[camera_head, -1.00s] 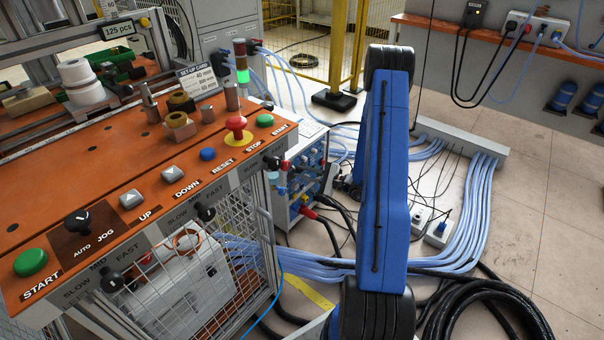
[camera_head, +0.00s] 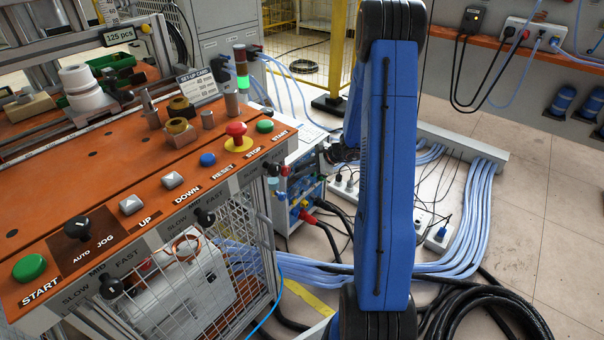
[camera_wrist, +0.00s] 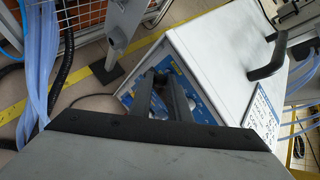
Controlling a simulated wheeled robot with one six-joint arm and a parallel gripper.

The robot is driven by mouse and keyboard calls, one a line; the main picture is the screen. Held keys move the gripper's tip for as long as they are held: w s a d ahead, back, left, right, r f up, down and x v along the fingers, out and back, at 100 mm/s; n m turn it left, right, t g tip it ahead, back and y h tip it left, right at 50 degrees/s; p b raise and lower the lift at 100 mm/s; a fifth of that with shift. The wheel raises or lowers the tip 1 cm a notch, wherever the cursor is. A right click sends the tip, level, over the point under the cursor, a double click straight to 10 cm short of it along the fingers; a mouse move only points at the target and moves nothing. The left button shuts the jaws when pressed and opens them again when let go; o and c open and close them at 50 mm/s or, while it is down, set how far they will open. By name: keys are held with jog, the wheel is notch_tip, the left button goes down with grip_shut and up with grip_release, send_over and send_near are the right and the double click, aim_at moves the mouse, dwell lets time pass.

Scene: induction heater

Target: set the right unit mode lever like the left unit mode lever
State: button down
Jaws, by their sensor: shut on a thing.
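On the bench front, a left lever (camera_head: 110,287) with a black knob sits below a SLOW, MID, FAST scale. A second black-knobbed lever (camera_head: 205,217) is farther right under a like scale, and a third (camera_head: 272,168) is near the right end. Their exact settings are too small to tell. My gripper (camera_head: 336,153) is right of the bench, by a white cabinet with a blue panel (camera_head: 301,190), apart from these levers. In the wrist view, my gripper (camera_wrist: 160,80) is shut on a small dark part in front of the blue panel (camera_wrist: 201,105); the fingers partly hide it.
The orange bench top (camera_head: 105,180) carries buttons and a black AUTO/JOG switch (camera_head: 77,229). A red stop button (camera_head: 236,131) stands near its right end. Blue hoses (camera_head: 478,195) and a black cable coil (camera_head: 490,310) lie on the floor. A black handle (camera_wrist: 268,62) juts from the cabinet.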

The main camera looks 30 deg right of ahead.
jog(key=shift+w+r+g, duration=0.1)
jog(key=shift+r+g, duration=0.1)
jog(key=shift+g, duration=0.3)
jog(key=shift+a+r+g+h, duration=0.1)
jog(key=shift+g+h, duration=0.2)
jog(key=c, duration=1.7)
grip_release()
jog(key=shift+w, duration=0.1)
jog(key=shift+o, duration=0.2)
